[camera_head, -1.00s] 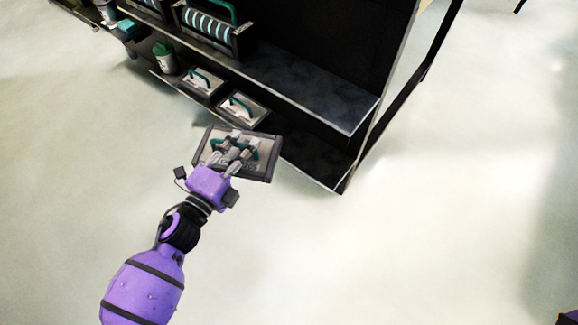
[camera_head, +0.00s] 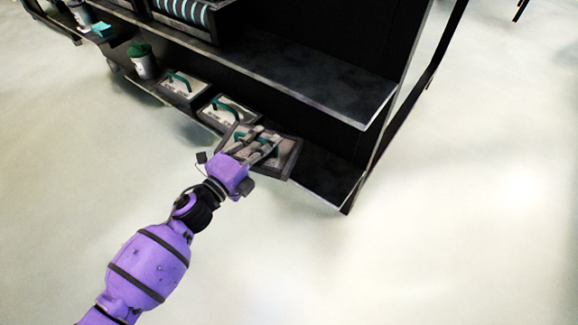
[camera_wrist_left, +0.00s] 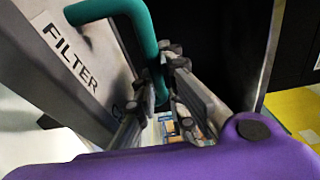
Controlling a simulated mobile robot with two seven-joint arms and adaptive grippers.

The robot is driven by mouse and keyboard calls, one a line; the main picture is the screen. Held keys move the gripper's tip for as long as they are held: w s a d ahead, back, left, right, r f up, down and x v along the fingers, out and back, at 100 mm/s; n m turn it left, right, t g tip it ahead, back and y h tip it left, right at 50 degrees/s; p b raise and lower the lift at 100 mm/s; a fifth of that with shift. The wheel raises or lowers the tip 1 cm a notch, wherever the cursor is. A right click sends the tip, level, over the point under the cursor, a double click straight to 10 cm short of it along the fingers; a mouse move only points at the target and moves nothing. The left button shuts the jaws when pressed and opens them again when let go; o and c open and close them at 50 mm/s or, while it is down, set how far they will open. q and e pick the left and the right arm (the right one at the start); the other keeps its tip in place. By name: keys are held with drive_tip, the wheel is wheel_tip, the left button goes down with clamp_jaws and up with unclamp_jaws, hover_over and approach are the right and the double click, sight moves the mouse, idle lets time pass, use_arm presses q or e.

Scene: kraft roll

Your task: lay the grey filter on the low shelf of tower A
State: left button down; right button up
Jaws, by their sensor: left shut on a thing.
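The grey filter (camera_head: 284,165) is a flat framed panel with a teal handle. In the head view my left gripper (camera_head: 260,148) is shut on that handle, and the filter overlaps the front part of the low shelf (camera_head: 325,182) of the dark tower. I cannot tell whether the filter touches the shelf. In the left wrist view the filter's face (camera_wrist_left: 82,75), labelled FILTER, stands steeply in the picture. There the fingers of my left gripper (camera_wrist_left: 165,105) close around the teal handle (camera_wrist_left: 142,35). My right gripper is out of view.
Two similar filters lie left of the held one on the low shelf, a near one (camera_head: 228,113) and a far one (camera_head: 182,86). A green-topped canister (camera_head: 143,66) stands beyond them. The upper shelf (camera_head: 320,85) overhangs behind. The low shelf's right end is bare.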

sight(287, 155)
use_arm(q)
drive_tip(key=d+f+b, duration=0.1)
drive_tip(key=d+f, duration=0.1)
drive_tip(key=d+f+b, duration=0.2)
drive_tip(key=d+f, duration=0.1)
drive_tip(key=shift+w+d+f, duration=0.1)
drive_tip(key=shift+w+f, duration=0.1)
drive_tip(key=shift+f, duration=0.05)
drive_tip(key=shift+d+f, duration=0.25)
drive_tip(key=shift+d, duration=0.05)
drive_tip(key=f+b, duration=0.1)
drive_tip(key=f, duration=0.1)
drive_tip(key=f+b, duration=0.1)
drive_tip(key=f, duration=0.1)
drive_tip(key=shift+d+b, duration=0.3)
drive_tip(key=shift+b, duration=0.05)
drive_tip(key=c, duration=1.8)
unclamp_jaws()
drive_tip(key=shift+c, duration=0.2)
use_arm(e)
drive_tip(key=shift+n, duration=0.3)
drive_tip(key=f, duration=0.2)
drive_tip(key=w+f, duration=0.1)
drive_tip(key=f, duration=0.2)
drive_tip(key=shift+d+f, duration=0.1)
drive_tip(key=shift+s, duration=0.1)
